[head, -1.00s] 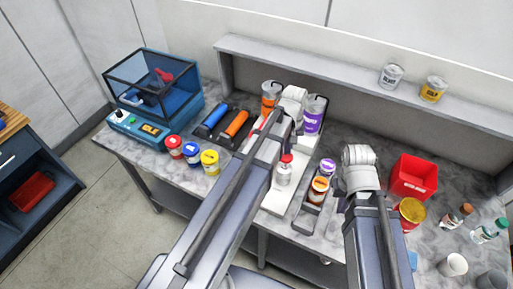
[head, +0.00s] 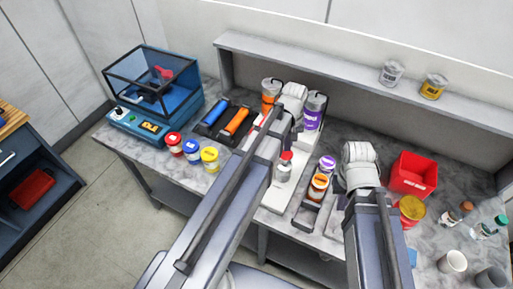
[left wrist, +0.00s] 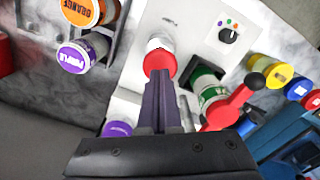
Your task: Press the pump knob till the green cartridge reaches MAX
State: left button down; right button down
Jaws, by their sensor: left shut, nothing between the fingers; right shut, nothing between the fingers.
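The pump knob (left wrist: 160,62) is a red cap on a white cylinder rising from a white machine panel (left wrist: 195,40). It also shows in the head view (head: 286,156). My left gripper (left wrist: 160,82) is shut and empty, its purple fingertips right at the knob's edge in the wrist view; I cannot tell whether they touch. The green cartridge (left wrist: 207,84) sits in the panel beside the knob, partly covered by a red lever; its MAX mark and level are not readable. In the head view my left arm hides it. My right gripper (head: 343,203) is shut, partly hidden by its arm.
A red lever (left wrist: 232,108) with a black ball and a dial (left wrist: 229,35) are close to the knob. A rack (head: 305,216) with orange and purple jars stands right of the machine. Several coloured jars (head: 191,150) stand left. A red bin (head: 413,174) is at right.

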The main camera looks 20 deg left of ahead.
aim_at(286, 153)
pick_arm(q)
jog(key=shift+f, duration=0.1)
jog(key=shift+f+b, duration=1.7)
jog(key=shift+b, duration=0.1)
jog(key=shift+f, duration=0.1)
notch_tip(286, 153, up, 4)
jog(key=p, duration=0.3)
jog(key=shift+p, duration=0.4)
jog(key=shift+f, duration=0.1)
